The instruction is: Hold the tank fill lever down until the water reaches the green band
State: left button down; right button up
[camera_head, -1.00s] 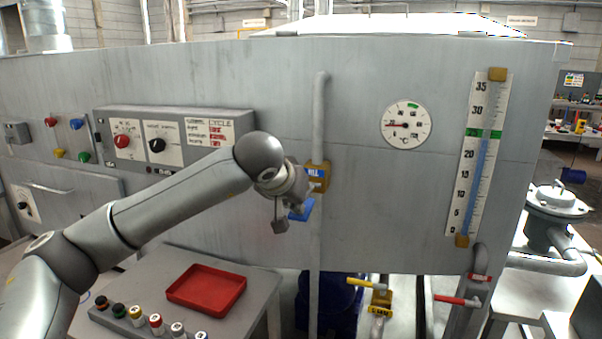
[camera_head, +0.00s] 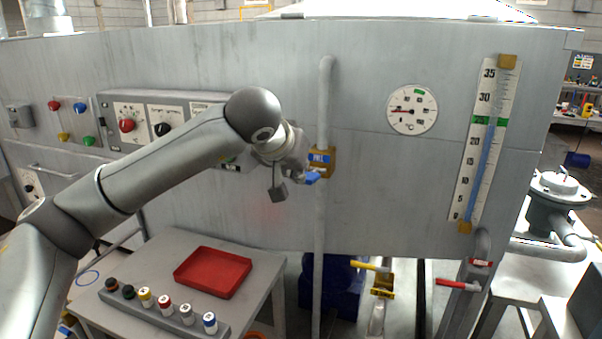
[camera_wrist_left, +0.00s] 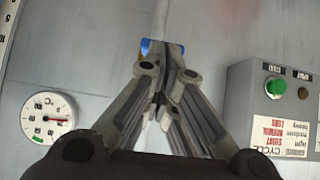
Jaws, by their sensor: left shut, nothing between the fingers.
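The blue fill lever (camera_head: 313,177) sticks out from the brass fill valve (camera_head: 329,163) on the vertical pipe. My left gripper (camera_head: 298,176) is shut and empty, its tips close beside the lever; I cannot tell whether they touch. In the left wrist view the shut fingers (camera_wrist_left: 168,62) point toward a small blue patch (camera_wrist_left: 146,46), mostly hidden behind them. The level gauge (camera_head: 464,190) is at the right of the tank. Its blue water column (camera_head: 483,165) reaches the green band (camera_head: 490,120), with its top about at the band's lower part. My right gripper is not in view.
A round temperature dial (camera_head: 412,109) sits left of the gauge. A control panel (camera_head: 180,101) is behind my left arm. A table with a red tray (camera_head: 213,272) and several capped bottles stands below. Yellow (camera_head: 371,265) and red (camera_head: 458,284) handles are at lower right.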

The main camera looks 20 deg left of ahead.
pick_arm(q)
jog(key=s+r+b, duration=0.1)
jog(key=s+r, duration=0.2)
jog(key=s, duration=0.4)
jog(key=shift+a+r, duration=0.15)
jog(key=shift+r, duration=0.1)
jog(key=shift+f, duration=0.1)
